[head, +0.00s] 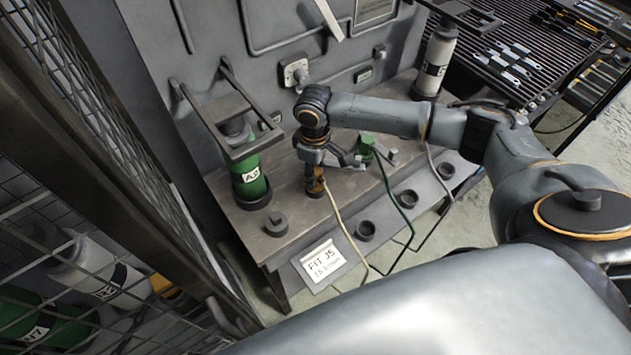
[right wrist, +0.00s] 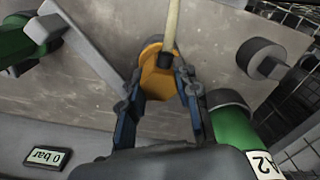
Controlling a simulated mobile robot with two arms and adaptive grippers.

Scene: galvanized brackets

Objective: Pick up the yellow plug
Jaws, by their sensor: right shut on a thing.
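The yellow plug (head: 316,188) is upright near the front of the grey bench, with a pale cord running from it over the bench edge. In the right wrist view the plug (right wrist: 155,62) sits between the fingertips, its cord leaving at the top. My right gripper (head: 314,176) is shut on the plug from above; its fingers also show in the right wrist view (right wrist: 161,84). Whether the plug is clear of the bench top, I cannot tell. My left gripper is not in view.
A green cylinder marked A2 (head: 251,186) stands just left of the gripper. A green plug (head: 366,146) with a dark green cord stands to its right. A dark knob (head: 276,225) and several round sockets line the front. A label card (head: 319,263) hangs at the edge.

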